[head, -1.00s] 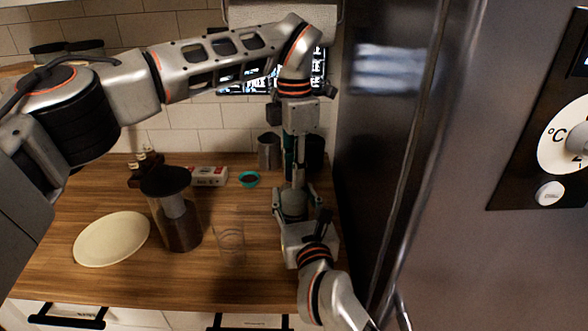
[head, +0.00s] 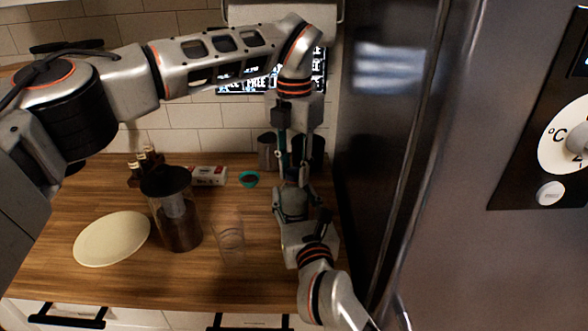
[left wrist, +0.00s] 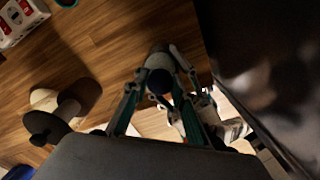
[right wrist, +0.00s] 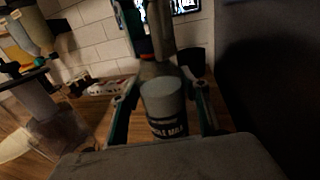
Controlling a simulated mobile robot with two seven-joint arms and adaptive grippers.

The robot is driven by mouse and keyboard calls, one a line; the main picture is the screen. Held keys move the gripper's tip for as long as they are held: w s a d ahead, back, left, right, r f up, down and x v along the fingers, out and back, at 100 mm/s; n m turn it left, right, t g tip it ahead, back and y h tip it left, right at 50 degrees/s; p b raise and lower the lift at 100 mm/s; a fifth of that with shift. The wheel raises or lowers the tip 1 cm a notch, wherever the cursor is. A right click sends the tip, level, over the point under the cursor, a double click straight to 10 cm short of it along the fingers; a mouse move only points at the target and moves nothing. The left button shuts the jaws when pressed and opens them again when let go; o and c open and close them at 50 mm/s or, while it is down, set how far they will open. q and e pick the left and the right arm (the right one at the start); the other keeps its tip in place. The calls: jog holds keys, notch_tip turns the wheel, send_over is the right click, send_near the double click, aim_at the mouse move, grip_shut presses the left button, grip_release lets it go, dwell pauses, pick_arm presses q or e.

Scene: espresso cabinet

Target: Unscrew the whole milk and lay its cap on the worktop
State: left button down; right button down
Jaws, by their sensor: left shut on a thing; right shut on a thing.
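My left gripper (head: 294,160) points down from above and is shut on the cap. My right gripper (head: 292,184) reaches in from the front, low over the worktop (head: 120,285), and is shut on the bottle body. In the head view the grippers hide most of the bottle. I cannot tell whether cap and neck are apart.
A tall dark steel appliance (head: 380,150) stands close on the right. The front worktop is clear.

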aim_at(294, 170)
pick_arm(q)
jog(key=shift+r, duration=0.1)
dwell(0.5)
jog(key=c, duration=1.6)
grip_release()
jog(key=shift+c, duration=0.2)
notch_tip(294, 170, up, 4)
jog(key=shift+r, duration=0.15)
jog(key=shift+c, duration=0.4)
jog(key=shift+r+m, duration=0.8)
jog(key=shift+r, duration=1.05)
jog(key=shift+c, duration=0.2)
jog(key=shift+f, duration=3.85)
